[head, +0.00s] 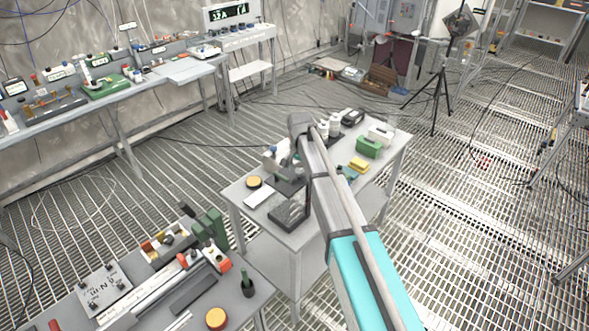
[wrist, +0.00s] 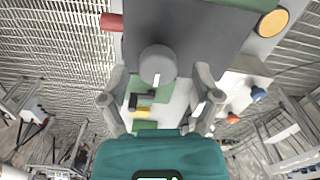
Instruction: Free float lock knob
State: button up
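A round grey knob (wrist: 157,64) with a white mark on its lower edge shows in the wrist view, in front of a dark grey panel (wrist: 200,28). I take it to be the float lock knob, though no label is readable. My gripper (wrist: 160,80) is open, with one finger to the left of the knob and one to the right. Gaps show between the knob and both fingers, and nothing is held. In the head view my arm reaches over the middle table (head: 300,238); my gripper and the knob cannot be made out clearly there.
On the middle table are a yellow-topped round thing (head: 254,182), a green box (head: 368,147) and a yellow block (head: 359,164). A tripod (head: 436,98) stands behind. Grated floor lies right of the table.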

aim_at(300, 170)
jog(key=shift+s, duration=0.1)
jog(key=shift+r, duration=0.1)
notch_tip(300, 170, up, 14)
jog(key=n+p, duration=0.4)
jog(key=p, duration=0.9)
jog(key=shift+f+p, duration=0.2)
jog(key=shift+p, duration=0.2)
jog(key=shift+s+f, duration=0.1)
jog(key=shift+f, duration=0.15)
notch_tip(300, 170, down, 13)
jog(key=b, duration=1.3)
jog(key=shift+f+b, duration=0.2)
jog(key=shift+b, duration=0.2)
jog(key=shift+c, duration=0.2)
grip_shut()
